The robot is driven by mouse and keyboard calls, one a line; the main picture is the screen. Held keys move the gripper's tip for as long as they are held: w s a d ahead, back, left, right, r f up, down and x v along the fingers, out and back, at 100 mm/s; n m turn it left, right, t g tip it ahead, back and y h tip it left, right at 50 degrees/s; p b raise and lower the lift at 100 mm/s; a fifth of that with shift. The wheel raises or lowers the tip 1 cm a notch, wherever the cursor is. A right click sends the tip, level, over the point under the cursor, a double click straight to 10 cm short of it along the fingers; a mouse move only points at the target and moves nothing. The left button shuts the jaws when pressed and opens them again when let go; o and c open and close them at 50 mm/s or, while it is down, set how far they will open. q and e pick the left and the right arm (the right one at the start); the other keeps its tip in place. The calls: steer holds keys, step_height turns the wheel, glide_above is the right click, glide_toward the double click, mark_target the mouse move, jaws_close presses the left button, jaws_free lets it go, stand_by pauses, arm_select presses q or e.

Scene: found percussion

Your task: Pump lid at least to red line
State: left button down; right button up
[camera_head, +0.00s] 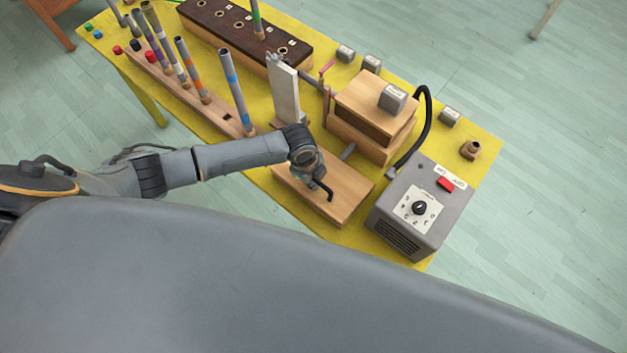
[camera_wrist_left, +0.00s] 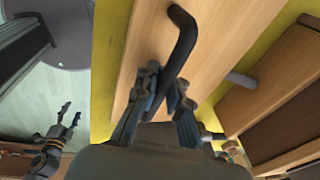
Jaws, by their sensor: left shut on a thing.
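A flat wooden board (camera_head: 345,188), perhaps the lid, lies at the front of the yellow table, with a black bent handle (camera_head: 328,193) on it. My left gripper (camera_head: 314,178) is at this handle. In the left wrist view, my left gripper (camera_wrist_left: 162,100) is closed around the black handle (camera_wrist_left: 184,38), above the wooden board (camera_wrist_left: 225,35). My right gripper (camera_wrist_left: 69,116) shows at the lower left of that view, empty, with fingers apart. I cannot make out a red line; a small reddish piece (camera_head: 327,68) shows near the wooden box.
A wooden box (camera_head: 372,108) stands behind the board, and a grey control box (camera_head: 425,205) with a dial stands to its right. A black hose (camera_head: 424,125) curves between them. Upright striped tubes (camera_head: 233,85) and a pale upright plate (camera_head: 285,92) stand left of the box.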

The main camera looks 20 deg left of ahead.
arm_select(q)
steer(key=shift+a+r, duration=0.1)
steer(key=shift+r, duration=0.05)
steer(key=shift+w+d+r+p, duration=0.15)
steer(key=shift+w+r+p, duration=0.15)
steer(key=shift+w+r, duration=0.15)
steer(key=shift+w+d+r+p, duration=0.15)
steer(key=shift+w+r+p, duration=0.15)
steer(key=shift+r, duration=0.25)
steer(key=c, duration=1.3)
jaws_free()
steer(key=shift+s+a+r, duration=0.1)
steer(key=shift+s, duration=0.05)
steer(key=shift+s+r, duration=0.1)
steer(key=shift+s, duration=0.05)
steer(key=shift+w, duration=0.25)
step_height(320, 180, up, 12)
steer(key=s+a, duration=0.1)
steer(key=shift+s+a, duration=0.15)
steer(key=shift+a, duration=0.1)
